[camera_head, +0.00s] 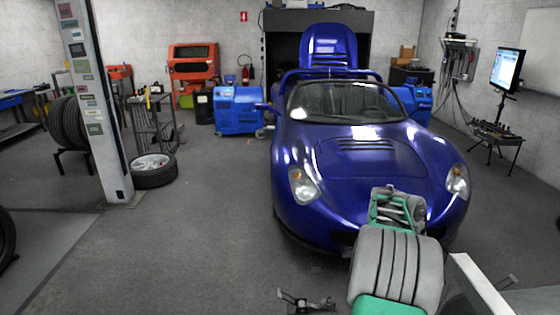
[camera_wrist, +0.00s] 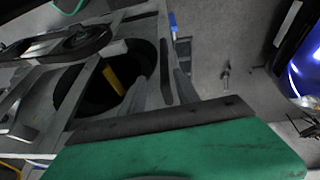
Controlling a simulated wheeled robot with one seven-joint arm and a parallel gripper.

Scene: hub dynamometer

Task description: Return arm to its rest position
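My arm rises from the bottom edge in the head view, in front of the blue car (camera_head: 350,165), with a grey ribbed joint and green links. It overlaps the car's right front in the picture. I cannot make out my gripper's fingertips there. In the wrist view a broad green part with a dark front edge, apparently my gripper (camera_wrist: 165,125), fills the bottom. Part of the blue car shows at the right edge of the wrist view (camera_wrist: 305,75).
A grey metal frame with a round dark opening (camera_wrist: 75,95) and a yellow bar (camera_wrist: 113,80) lies at the wrist view's left. A pillar (camera_head: 100,100), a loose wheel (camera_head: 152,170) and a monitor stand (camera_head: 505,75) surround the car. Floor left of the car is clear.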

